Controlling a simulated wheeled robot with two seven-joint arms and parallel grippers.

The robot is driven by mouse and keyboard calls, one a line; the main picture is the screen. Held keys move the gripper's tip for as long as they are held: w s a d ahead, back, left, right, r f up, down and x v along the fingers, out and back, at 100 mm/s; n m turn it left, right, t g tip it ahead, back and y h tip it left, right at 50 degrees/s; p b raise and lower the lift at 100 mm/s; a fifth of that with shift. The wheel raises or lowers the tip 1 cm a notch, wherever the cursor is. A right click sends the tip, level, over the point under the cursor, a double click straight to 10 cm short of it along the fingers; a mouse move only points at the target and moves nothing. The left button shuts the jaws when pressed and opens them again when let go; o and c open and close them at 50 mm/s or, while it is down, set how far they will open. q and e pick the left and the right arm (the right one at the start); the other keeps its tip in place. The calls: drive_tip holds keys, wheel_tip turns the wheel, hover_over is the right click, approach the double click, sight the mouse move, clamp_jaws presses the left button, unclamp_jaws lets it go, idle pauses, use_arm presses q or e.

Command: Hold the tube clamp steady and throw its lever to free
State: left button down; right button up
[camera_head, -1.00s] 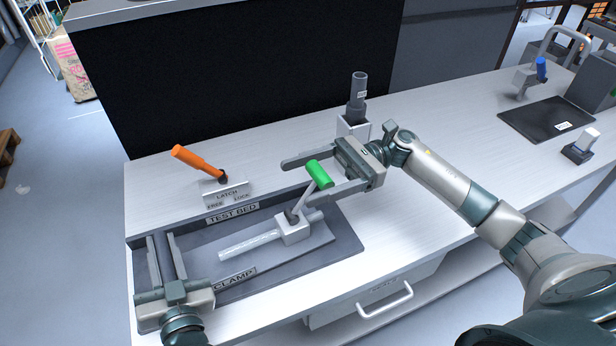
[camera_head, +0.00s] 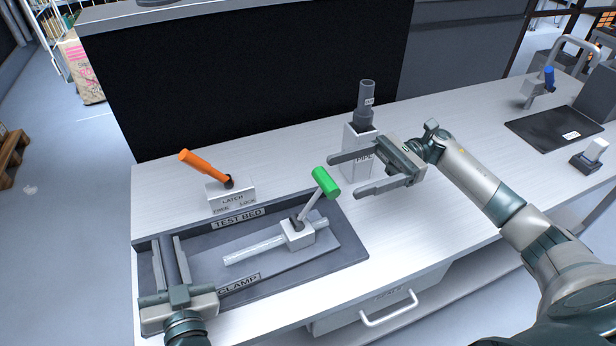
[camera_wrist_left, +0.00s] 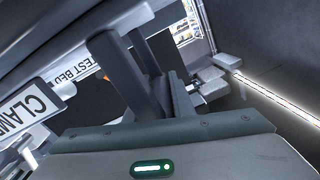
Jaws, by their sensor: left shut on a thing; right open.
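The tube clamp (camera_head: 299,235) is a small pale block around a clear tube (camera_head: 254,250) in the dark test bed tray (camera_head: 345,250). Its lever rises from the block, tilted up to the right, with a green handle (camera_head: 326,182). My right gripper (camera_head: 345,177) is open and empty, just right of the green handle and apart from it. My left gripper (camera_head: 169,258) is at the tray's left end, well away from the clamp block. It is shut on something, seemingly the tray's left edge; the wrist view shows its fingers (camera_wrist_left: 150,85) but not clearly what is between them.
An orange-handled latch (camera_head: 203,165) stands behind the tray. A pipe in a white stand (camera_head: 358,140) stands behind my right gripper. A dark mat (camera_head: 555,125) lies at the right. A drawer handle (camera_head: 389,308) juts from the bench front.

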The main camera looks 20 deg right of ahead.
use_arm(q)
drive_tip(key=shift+f, duration=0.65)
use_arm(e)
drive_tip(key=shift+w+d+f, duration=0.1)
drive_tip(key=shift+d+f, duration=0.05)
drive_tip(key=shift+d, duration=1.3)
use_arm(q)
drive_tip(key=c, duration=1.6)
unclamp_jaws()
drive_tip(key=shift+o, duration=0.8)
drive_tip(key=shift+w+r, duration=0.15)
use_arm(e)
drive_tip(key=shift+w, duration=0.15)
use_arm(q)
drive_tip(key=shift+s+r, duration=0.1)
drive_tip(key=shift+s, duration=0.1)
drive_tip(key=shift+s+d, duration=0.15)
drive_tip(key=shift+s, duration=1.65)
drive_tip(key=shift+s+d, duration=0.1)
drive_tip(key=shift+s, duration=1.65)
drive_tip(key=shift+s, duration=0.1)
